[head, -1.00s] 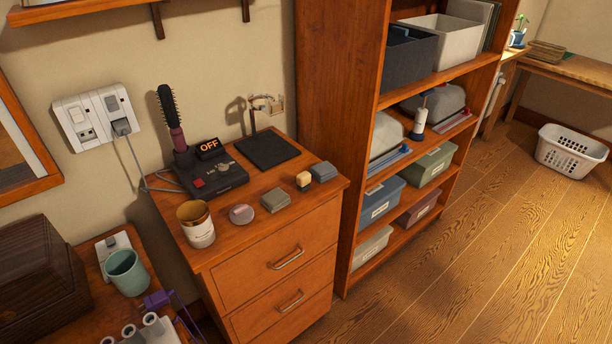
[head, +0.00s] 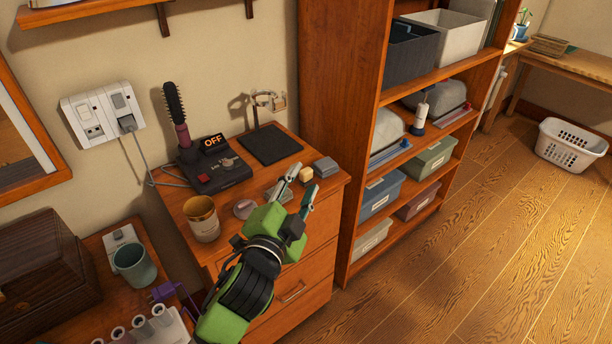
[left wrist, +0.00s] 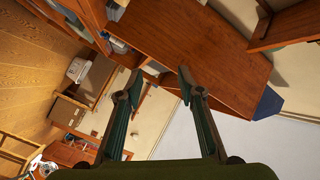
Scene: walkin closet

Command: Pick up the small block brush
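A small cream-yellow block with a darker part (head: 306,174), which looks like the small block brush, sits near the front right of the wooden drawer cabinet's top (head: 228,205). My left gripper (head: 296,194) reaches in from below, with its fingers apart and nothing seen between them. Its tips are close to the block in the picture; I cannot tell whether they touch. In the left wrist view the open fingers (left wrist: 160,82) are empty, and the block is not seen there. My right gripper is not in view.
A grey-blue block (head: 326,167) stands just right of the cream block. A tall shelf (head: 335,110) rises at right.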

